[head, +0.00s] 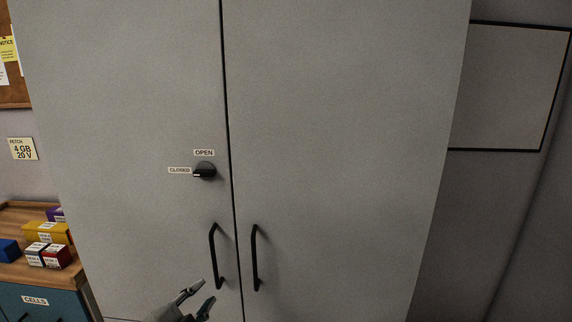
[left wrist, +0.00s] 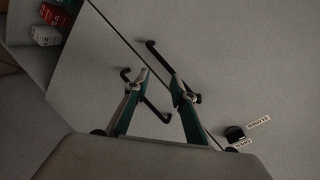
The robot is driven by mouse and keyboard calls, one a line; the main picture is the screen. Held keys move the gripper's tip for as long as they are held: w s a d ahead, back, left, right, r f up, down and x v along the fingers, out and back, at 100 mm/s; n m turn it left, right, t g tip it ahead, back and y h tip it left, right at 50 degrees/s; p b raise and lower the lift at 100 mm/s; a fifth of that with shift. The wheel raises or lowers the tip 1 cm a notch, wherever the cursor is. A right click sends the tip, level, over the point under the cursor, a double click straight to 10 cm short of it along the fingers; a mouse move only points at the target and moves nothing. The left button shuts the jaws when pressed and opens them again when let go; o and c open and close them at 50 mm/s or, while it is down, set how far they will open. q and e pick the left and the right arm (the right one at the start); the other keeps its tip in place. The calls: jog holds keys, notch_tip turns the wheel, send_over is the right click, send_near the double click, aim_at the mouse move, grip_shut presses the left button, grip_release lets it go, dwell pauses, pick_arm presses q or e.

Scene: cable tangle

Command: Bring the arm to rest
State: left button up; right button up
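My left gripper (head: 206,292) is low in the head view, in front of the grey cabinet and just below the left door handle (head: 213,255). In the left wrist view its two fingers (left wrist: 159,80) are spread apart, with nothing held between them. The two black handles, one of them (left wrist: 154,110) low between the fingers, show behind the fingers; I cannot tell whether any finger touches them. My right gripper is in neither view.
The cabinet doors (head: 340,120) look shut, and the black knob (head: 205,171) points toward the CLOSED label (head: 180,170). A wooden-topped unit (head: 28,271) at the left carries several coloured boxes. A framed panel (head: 510,87) is on the right wall.

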pick_arm(q)
jog(key=s+a+f+n+g, duration=0.1)
jog(key=s+f+n, duration=0.2)
jog(key=s+f, duration=0.4)
jog(key=s+f+n+g, duration=0.1)
jog(key=s+f+n, duration=0.2)
jog(key=s+f, duration=0.5)
jog(key=s+a+f+n+g, duration=0.1)
jog(key=s+f, duration=0.6)
jog(key=f, duration=0.9)
jog(key=shift+s+a+f+n+g, duration=0.25)
jog(key=shift+a+f+n+g, duration=0.2)
jog(key=shift+n, duration=0.45)
jog(key=shift+d, duration=0.1)
